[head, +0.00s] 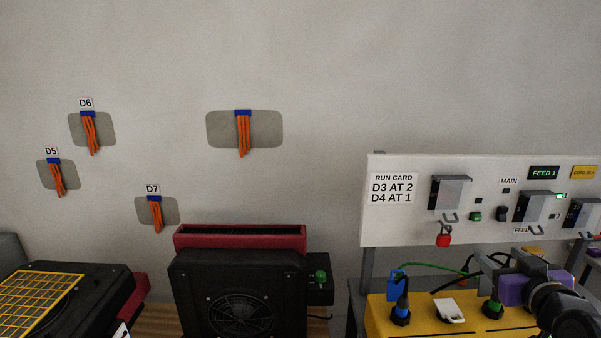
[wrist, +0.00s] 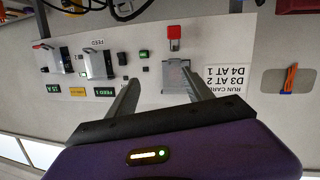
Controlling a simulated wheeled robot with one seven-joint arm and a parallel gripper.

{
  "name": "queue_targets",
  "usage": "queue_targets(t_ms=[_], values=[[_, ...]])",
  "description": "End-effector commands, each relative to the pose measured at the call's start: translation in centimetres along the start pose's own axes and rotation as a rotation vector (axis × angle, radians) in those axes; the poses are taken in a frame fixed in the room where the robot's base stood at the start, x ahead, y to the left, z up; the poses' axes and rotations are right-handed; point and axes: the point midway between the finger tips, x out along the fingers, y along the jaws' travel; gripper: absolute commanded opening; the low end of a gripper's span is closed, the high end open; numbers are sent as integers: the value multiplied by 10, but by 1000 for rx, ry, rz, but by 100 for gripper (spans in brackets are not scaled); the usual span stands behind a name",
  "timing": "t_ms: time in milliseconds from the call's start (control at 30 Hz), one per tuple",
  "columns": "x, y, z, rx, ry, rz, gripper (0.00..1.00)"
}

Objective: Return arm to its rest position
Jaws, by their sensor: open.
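My gripper shows in the wrist view (wrist: 160,78) with its two grey fingers spread apart and nothing between them. The fingers point toward the white switch panel (wrist: 145,98), which appears upside down there. In the head view my purple gripper body and black arm are at the lower right, above the yellow box (head: 380,316) and in front of the lower right of the panel (head: 410,225).
A red padlock (head: 444,237) hangs below a panel switch. A black fan unit (head: 205,300) stands left of the box. Orange strips (head: 243,135) hang on the wall, with open space in front.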

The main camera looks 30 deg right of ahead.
Motion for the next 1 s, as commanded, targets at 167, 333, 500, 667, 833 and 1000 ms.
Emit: queue_targets(t_ms=[167,333,500,667,833,1000], values=[[-8,-6,-6,18,88,32,60],[-24,-32,1,26,171,26,60],[-55,-77,20,29,247,-33,60],[-97,-124,45,36,295,-128,60],[-152,-168,73,47,316,-247,60],[-213,-200,101,60,302,-377,60]])
